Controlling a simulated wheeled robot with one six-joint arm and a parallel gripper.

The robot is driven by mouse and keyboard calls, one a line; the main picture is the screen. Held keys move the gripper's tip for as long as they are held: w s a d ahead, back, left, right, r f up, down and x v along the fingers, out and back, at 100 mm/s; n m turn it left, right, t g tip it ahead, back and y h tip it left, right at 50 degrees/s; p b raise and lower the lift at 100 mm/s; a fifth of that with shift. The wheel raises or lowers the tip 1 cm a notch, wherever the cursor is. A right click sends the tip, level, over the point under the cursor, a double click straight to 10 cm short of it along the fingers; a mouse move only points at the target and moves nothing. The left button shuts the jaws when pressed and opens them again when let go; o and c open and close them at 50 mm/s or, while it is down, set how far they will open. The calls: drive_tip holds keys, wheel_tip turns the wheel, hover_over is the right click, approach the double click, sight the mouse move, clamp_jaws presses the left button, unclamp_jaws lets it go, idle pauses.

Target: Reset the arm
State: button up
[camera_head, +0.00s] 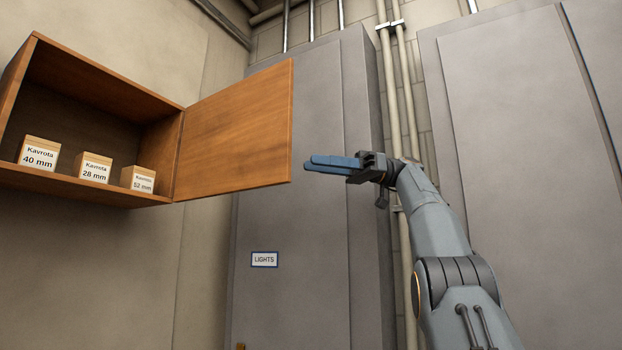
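My gripper (333,163) is at the end of my raised arm, right of the middle of the view, with its blue fingers pointing left. The fingers lie one in front of the other from this angle, so I cannot tell how far apart they are. I see nothing held at the fingertips. They are close to the right edge of the open wooden cabinet door (236,132) in the picture; I cannot tell the distance in depth.
A wooden wall cabinet (112,72) hangs at the left, holding boxes labelled 40 mm (39,154), 28 mm (94,167) and 52 mm (138,180). A tall grey cabinet (300,220) labelled LIGHTS stands behind. Pipes (405,90) and another grey cabinet (520,130) are behind my arm.

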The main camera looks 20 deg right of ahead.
drive_tip(key=shift+w, duration=0.1)
drive_tip(key=w+a+f+m+t+h+b, duration=0.1)
drive_tip(key=w+a+f+m+t+b, duration=0.2)
drive_tip(key=w+f+m, duration=0.65)
drive_tip(key=w+a+f+m+t+h+b, duration=0.1)
drive_tip(key=w+a+f+m+t+h, duration=0.3)
drive_tip(key=f, duration=0.6)
drive_tip(key=w+a+f+m+g+h+b, duration=0.1)
drive_tip(key=w+f+m, duration=0.3)
drive_tip(key=f, duration=0.5)
drive_tip(key=s+a+f+m+g+h+b, duration=0.1)
drive_tip(key=s+f+h, duration=0.1)
drive_tip(key=f, duration=0.9)
drive_tip(key=s+a+f+m+g+h+b, duration=0.1)
drive_tip(key=s+f+h, duration=0.15)
drive_tip(key=f, duration=0.95)
drive_tip(key=s+f+n+g+h+b, duration=0.2)
drive_tip(key=s+f+h, duration=0.5)
drive_tip(key=s+f, duration=2.4)
drive_tip(key=shift+g+b, duration=0.6)
drive_tip(key=shift+b, duration=0.55)
